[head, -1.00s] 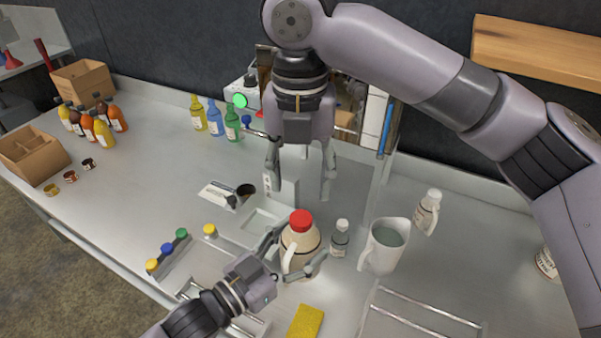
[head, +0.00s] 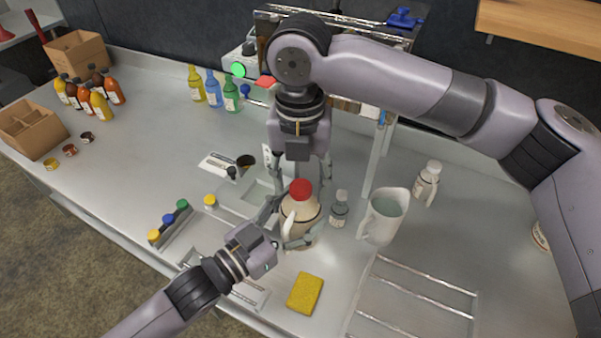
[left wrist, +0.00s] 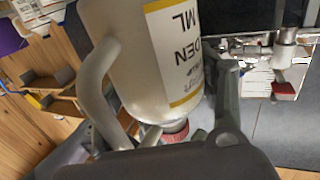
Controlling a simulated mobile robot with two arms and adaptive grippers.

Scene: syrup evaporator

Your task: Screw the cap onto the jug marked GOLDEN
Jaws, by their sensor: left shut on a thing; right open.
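The cream jug (head: 300,226) stands upright near the middle of the counter. In the left wrist view the jug (left wrist: 130,60) is upside down, its label partly hidden but showing "DEN" and "ML". The red cap (head: 301,188) sits on top of the jug's neck; I cannot tell whether it is threaded. My left gripper (head: 288,226) is shut around the jug's body, with its handle facing the front. My right gripper (head: 302,182) points down from above, open, its fingers just behind or beside the cap; contact is unclear.
A small bottle (head: 339,211) and a clear pitcher (head: 384,218) stand close right of the jug, a white jug (head: 427,183) farther right. A yellow sponge (head: 305,292) lies in front. A strip with coloured caps (head: 168,222) is left.

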